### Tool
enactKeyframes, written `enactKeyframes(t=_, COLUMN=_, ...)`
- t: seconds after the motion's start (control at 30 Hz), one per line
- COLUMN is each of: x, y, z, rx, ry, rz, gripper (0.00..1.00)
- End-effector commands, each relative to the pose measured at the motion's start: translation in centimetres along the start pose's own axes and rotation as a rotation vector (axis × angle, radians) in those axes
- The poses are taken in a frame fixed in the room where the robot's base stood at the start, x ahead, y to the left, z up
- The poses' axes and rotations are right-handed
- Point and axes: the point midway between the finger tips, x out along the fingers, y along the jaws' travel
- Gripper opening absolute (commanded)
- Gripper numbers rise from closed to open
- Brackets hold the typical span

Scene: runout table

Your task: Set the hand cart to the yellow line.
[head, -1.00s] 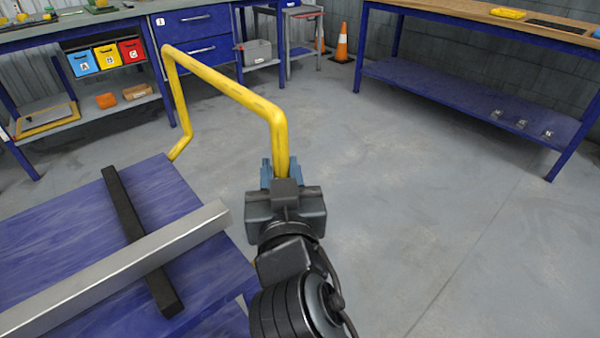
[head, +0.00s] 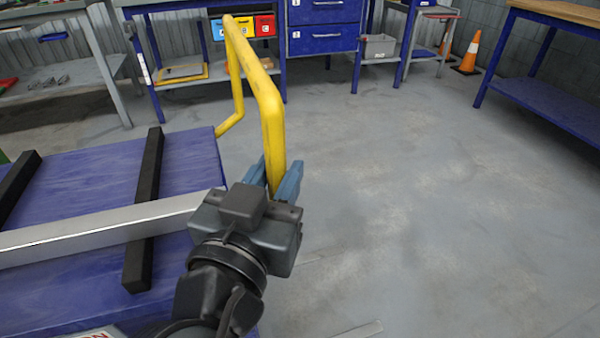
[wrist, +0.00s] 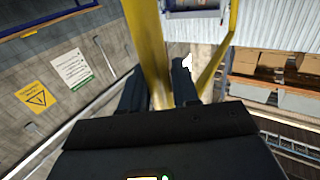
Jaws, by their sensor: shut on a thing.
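The hand cart has a blue deck (head: 185,170) at the left of the head view and a yellow tube handle (head: 270,115) rising at its far end. My gripper (head: 272,180) is shut on the near upright of this handle, beside the deck's right edge. In the wrist view the yellow handle (wrist: 150,50) stands between my fingers (wrist: 160,92). A silver metal bar (head: 110,230) lies on the deck across black strips (head: 145,210). I see no yellow line on the floor in either view.
A blue workbench (head: 320,40) with drawers and bins stands behind the handle. An orange cone (head: 470,55) and another blue bench (head: 550,105) are at the far right. The grey floor (head: 420,200) right of the cart is open.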

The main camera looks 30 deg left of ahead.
Motion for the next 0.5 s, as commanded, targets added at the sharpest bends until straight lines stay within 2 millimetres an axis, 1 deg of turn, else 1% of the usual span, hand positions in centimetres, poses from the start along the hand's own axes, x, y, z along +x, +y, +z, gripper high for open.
enactKeyframes(t=0.1, x=-0.18, y=-0.30, z=0.19, rx=-0.001, ry=-0.004, rz=-0.001, gripper=0.00)
enactKeyframes(t=0.4, x=-0.18, y=-0.31, z=0.17, rx=-0.001, ry=-0.004, rz=-0.001, gripper=0.00)
enactKeyframes(t=0.43, x=-0.17, y=-0.30, z=0.17, rx=-0.001, ry=-0.004, rz=-0.001, gripper=0.31)
enactKeyframes(t=0.5, x=-0.17, y=-0.29, z=0.16, rx=-0.001, ry=-0.004, rz=-0.001, gripper=0.38)
